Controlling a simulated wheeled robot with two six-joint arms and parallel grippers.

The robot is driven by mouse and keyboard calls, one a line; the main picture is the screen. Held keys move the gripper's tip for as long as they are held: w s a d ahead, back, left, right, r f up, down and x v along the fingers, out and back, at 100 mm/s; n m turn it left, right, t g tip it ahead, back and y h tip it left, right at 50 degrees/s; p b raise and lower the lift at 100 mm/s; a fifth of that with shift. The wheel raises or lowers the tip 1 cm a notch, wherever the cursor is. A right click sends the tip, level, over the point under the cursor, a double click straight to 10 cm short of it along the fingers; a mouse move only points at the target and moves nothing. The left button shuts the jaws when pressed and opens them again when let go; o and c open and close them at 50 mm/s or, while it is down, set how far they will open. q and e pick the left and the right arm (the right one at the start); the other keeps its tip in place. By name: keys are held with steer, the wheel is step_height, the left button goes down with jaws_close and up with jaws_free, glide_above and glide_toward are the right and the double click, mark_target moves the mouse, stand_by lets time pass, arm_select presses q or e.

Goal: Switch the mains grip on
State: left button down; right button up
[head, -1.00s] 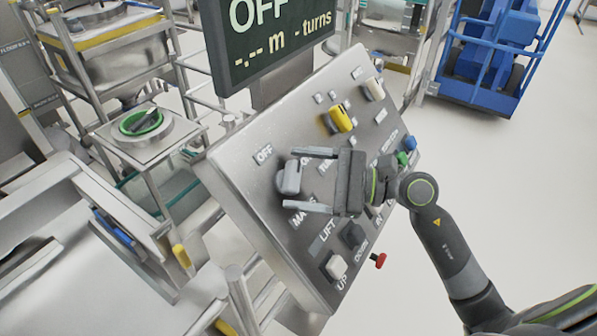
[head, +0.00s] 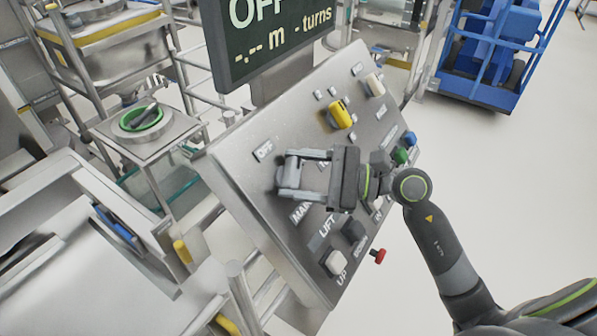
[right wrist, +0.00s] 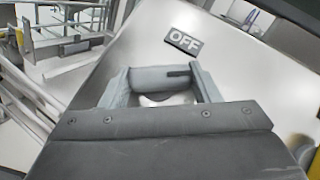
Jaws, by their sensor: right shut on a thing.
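The mains grip (head: 288,173) is a grey rotary handle on the sloped steel control panel (head: 240,205), below the OFF label (head: 263,150). My right gripper (head: 291,174) is shut on it, with one finger on each side. In the right wrist view the grip (right wrist: 165,80) lies between the two fingers (right wrist: 163,88), and the OFF label (right wrist: 183,41) is just beyond it. The ON label is mostly hidden behind the gripper. The screen (head: 270,45) above the panel reads OFF. My left gripper is not in view.
A yellow knob (head: 341,114) and a pale knob (head: 375,84) sit higher on the panel. Lift buttons (head: 337,262) and a red knob (head: 379,256) are at its lower edge.

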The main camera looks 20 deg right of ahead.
steer(key=shift+m, duration=0.3)
steer(key=shift+s+m+t+p, duration=0.1)
steer(key=shift+m+t+p, duration=0.2)
steer(key=shift+m+t, duration=0.5)
steer(key=shift+r+m+t+h+p, duration=0.1)
steer(key=shift+m+t+h+p, duration=0.4)
steer(key=shift+m+t, duration=0.45)
steer(key=m+t+h+p, duration=0.1)
steer(key=m, duration=0.1)
steer(key=m+t+h+p, duration=0.1)
steer(key=m+p, duration=0.1)
steer(key=shift+s+a+m+t, duration=0.1)
steer(key=shift+m+t, duration=0.15)
steer(key=shift+m, duration=0.1)
steer(key=shift+m+t+h+p, duration=0.4)
steer(key=shift+m+h, duration=0.1)
steer(key=shift+m, duration=0.1)
steer(key=shift+f, duration=0.2)
steer(key=o, duration=1)
